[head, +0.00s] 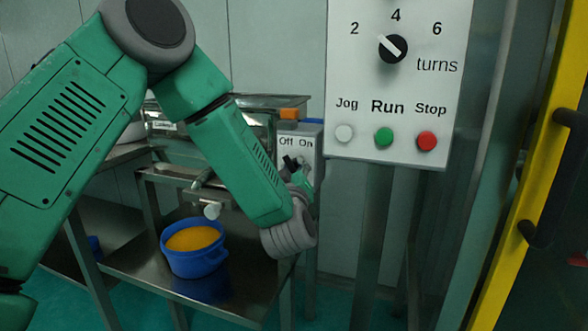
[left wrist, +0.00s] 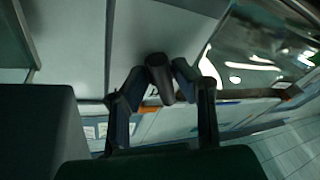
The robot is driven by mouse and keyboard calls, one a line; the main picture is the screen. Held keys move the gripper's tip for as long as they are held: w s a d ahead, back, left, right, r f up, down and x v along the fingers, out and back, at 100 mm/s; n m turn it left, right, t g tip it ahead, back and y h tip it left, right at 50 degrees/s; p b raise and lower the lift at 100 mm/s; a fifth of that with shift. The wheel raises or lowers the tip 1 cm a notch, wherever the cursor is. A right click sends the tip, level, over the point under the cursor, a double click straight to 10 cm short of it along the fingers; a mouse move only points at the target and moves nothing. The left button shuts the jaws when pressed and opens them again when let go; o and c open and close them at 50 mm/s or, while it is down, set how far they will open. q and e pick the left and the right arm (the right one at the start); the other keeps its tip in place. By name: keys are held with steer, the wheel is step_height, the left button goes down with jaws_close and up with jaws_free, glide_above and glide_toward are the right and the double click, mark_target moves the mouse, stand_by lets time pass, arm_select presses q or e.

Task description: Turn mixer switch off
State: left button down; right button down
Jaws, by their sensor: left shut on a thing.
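The mixer switch is on a grey box (head: 311,140) marked "Off" and "On". Only a small dark part of the switch (head: 290,162) shows in the head view, just below the labels. My left arm comes in from the left and my left gripper (head: 300,176) is at the front of this box, partly hidden by my own wrist. In the left wrist view a dark knob (left wrist: 159,76) stands between the two fingers of my left gripper (left wrist: 153,88), which is shut on it. I cannot tell the switch's exact angle. My right gripper is out of view.
A control panel (head: 345,90) with a turns dial and Jog, Run and Stop buttons hangs right of the box. A blue pot (head: 196,262) with orange contents stands on the metal shelf (head: 130,262) below my arm. A yellow door frame (head: 535,200) is at right.

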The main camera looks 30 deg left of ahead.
arm_select(q)
steer(key=c, duration=1.3)
jaws_free()
steer(key=shift+a+f, duration=0.1)
steer(key=shift+s, duration=0.1)
steer(key=v, duration=1.2)
steer(key=shift+f, duration=0.1)
steer(key=s+d+f+m+g+h+p, duration=0.2)
steer(key=s+f+m+g+h+p, duration=0.15)
steer(key=f, duration=0.55)
steer(key=s+d+f+m+g+h+p, duration=0.25)
steer(key=s+f+m+h+p, duration=0.2)
steer(key=f, duration=0.45)
steer(key=s+f+m+g+p, duration=0.1)
steer(key=s+f+g, duration=0.1)
steer(key=s, duration=0.5)
steer(key=s+a+f+m+g+h+p, duration=0.1)
steer(key=s+f+m+g, duration=0.1)
steer(key=s, duration=0.5)
steer(key=s+f+m+g+h+p, duration=0.1)
steer(key=s+f+m+g+p, duration=0.1)
steer(key=s+f+g, duration=0.2)
steer(key=shift+s+a+f+g, duration=0.1)
steer(key=shift+s+g, duration=0.45)
steer(key=shift+s, duration=0.2)
steer(key=shift+s+a+f+g, duration=0.1)
steer(key=shift+s+g, duration=0.45)
steer(key=shift+s, duration=0.2)
